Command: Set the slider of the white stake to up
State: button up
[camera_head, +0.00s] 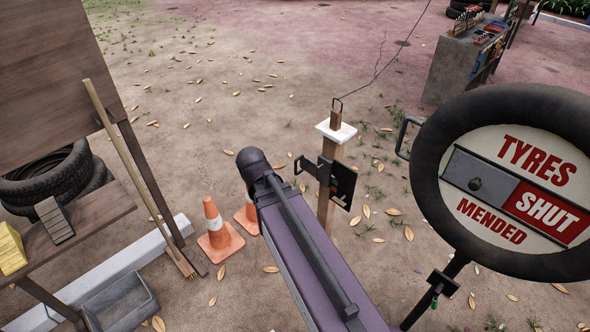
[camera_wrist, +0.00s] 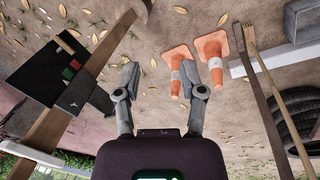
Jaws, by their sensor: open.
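The stake is a wooden post (camera_head: 326,204) with a white cap (camera_head: 336,131), standing upright beyond my purple arm. In the wrist view the post (camera_wrist: 88,82) runs diagonally at the left, and the panel (camera_wrist: 38,80) carries small red and green marks and a brown strip. Which part is the slider, and its position, I cannot tell. My gripper (camera_wrist: 160,72) is open and empty, right of the stake and apart from it.
Two orange cones (camera_head: 218,232) stand left of my arm. A tyre-rimmed sign (camera_head: 520,140) reading TYRES SHUT MENDED stands at the right. A wooden bench (camera_head: 85,215), broom (camera_head: 135,170) and tyres (camera_head: 50,175) fill the left. The leaf-strewn ground behind the stake is mostly clear.

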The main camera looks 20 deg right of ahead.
jog(key=w+d+f+m+h+b, duration=0.3)
jog(key=w+d+f+h+b, duration=0.15)
jog(key=f+b, duration=0.2)
jog(key=m+t+h+b, duration=0.3)
jog(key=m+h+b, duration=0.85)
jog(key=b, duration=1.05)
send_near(296, 162)
jog(key=a, duration=0.1)
jog(key=a+f, duration=0.1)
jog(key=a, duration=0.1)
jog(key=shift+w+a+f, duration=0.15)
jog(key=shift+a+f, duration=0.1)
jog(key=shift+a, duration=0.05)
jog(key=shift+d, duration=0.15)
jog(key=d, duration=0.4)
jog(key=w+d, duration=0.1)
jog(key=d, duration=0.4)
jog(key=w+d, duration=0.1)
jog(key=d, duration=0.3)
jog(key=shift+d, duration=0.25)
grip_shut()
